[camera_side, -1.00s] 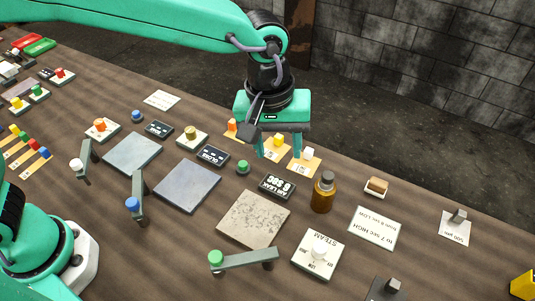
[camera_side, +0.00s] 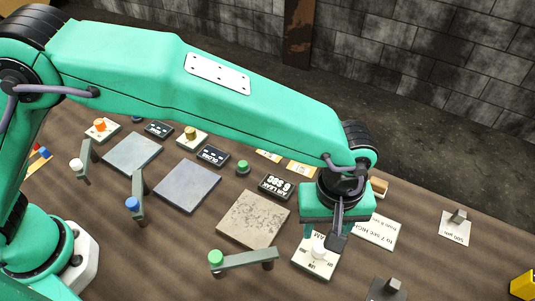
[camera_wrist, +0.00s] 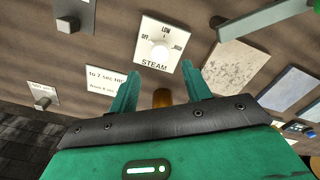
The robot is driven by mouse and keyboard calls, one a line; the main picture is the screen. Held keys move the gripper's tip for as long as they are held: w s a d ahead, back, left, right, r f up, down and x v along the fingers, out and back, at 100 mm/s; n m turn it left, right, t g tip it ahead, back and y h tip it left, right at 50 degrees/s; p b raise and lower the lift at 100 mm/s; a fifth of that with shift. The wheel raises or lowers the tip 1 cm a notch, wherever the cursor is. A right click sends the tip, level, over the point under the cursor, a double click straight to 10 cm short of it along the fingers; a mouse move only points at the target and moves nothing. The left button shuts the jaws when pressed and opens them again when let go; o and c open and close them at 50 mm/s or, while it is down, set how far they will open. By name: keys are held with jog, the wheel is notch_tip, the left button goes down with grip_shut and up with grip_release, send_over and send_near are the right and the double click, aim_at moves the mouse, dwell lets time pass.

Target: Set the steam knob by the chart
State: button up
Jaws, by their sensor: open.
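The steam knob (camera_side: 318,248) is white and round, on a white plate (camera_side: 312,268) at the lower right of the side view. The wrist view shows the knob (camera_wrist: 160,55) with OFF, LOW and HIGH marks around it; its pointer direction is unclear. My gripper (camera_wrist: 160,85) is open and empty, its fingers on either side of the knob's line but short of it. In the side view it hangs over the plate's far edge and partly covers it. The chart card (camera_side: 380,233) lies right of the plate, naming HIGH and LOW by seconds.
A speckled square (camera_side: 253,218) and a green-knobbed lever (camera_side: 240,258) lie left of the plate. A grey knob card (camera_side: 455,227) is at right.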

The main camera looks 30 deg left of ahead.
aim_at(320, 246)
jog(key=shift+f, duration=3.65)
jog(key=c, duration=1)
